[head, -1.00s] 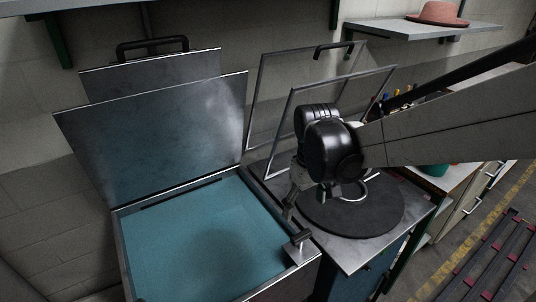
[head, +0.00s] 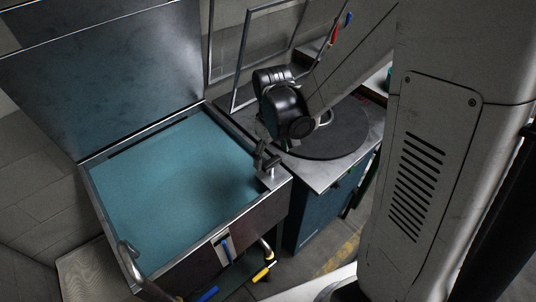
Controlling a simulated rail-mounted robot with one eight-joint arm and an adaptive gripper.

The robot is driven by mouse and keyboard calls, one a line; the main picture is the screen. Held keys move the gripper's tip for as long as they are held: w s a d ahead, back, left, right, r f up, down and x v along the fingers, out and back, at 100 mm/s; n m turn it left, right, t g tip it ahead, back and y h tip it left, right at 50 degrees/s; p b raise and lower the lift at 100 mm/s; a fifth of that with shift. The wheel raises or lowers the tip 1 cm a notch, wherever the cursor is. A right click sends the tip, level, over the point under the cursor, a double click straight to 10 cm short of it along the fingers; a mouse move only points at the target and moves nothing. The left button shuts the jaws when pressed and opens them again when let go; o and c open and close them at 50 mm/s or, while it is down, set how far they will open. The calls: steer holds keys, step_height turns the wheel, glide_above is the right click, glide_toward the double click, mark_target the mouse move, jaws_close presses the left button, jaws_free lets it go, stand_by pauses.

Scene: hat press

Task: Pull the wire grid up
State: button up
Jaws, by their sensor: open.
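The wire grid appears to be the thin metal-framed panel (head: 237,60) standing tilted up behind the round dark plate; its mesh is too fine to make out, and its top is cut off. My gripper (head: 267,150) hangs in front of the frame, between the teal-lined basin and the round plate. It is open, with its fingers pointing down and small in view. The fingers are close to the dark latch (head: 267,163) at the basin's corner; I cannot tell whether they touch it. Nothing shows between the fingers.
The teal-lined basin (head: 165,190) stands open at left, its large metal lid (head: 100,70) raised. The round dark plate (head: 335,135) lies on the metal-topped cabinet right of my gripper. Yellow- and blue-handled tools hang below the basin's front. My arm and body cover the right side.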

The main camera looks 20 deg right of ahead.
mark_target(272, 161)
steer(key=shift+f, duration=1.95)
